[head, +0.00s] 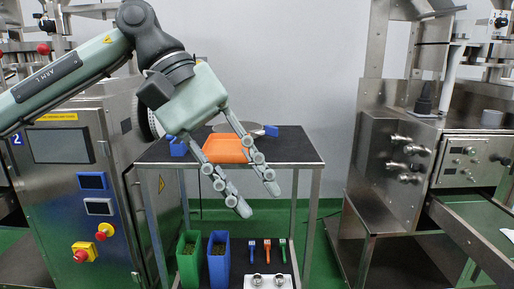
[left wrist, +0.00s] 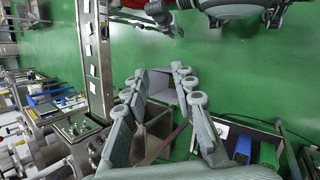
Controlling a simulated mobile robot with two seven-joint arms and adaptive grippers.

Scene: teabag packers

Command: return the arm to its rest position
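My left arm reaches in from the upper left of the head view. Its left gripper (head: 258,198) hangs in front of the small dark-topped table (head: 296,147), pointing down and to the right. The two fingers are apart with nothing between them. In the left wrist view the same gripper (left wrist: 158,80) also shows spread and empty, above the floor and a grey boxy part.
An orange tray (head: 228,148) lies on the table, partly behind my fingers. Below stand a green bin (head: 189,262), a blue bin (head: 219,266) and small coloured scoops (head: 267,250). Steel machines flank the table on the left (head: 75,190) and right (head: 395,160).

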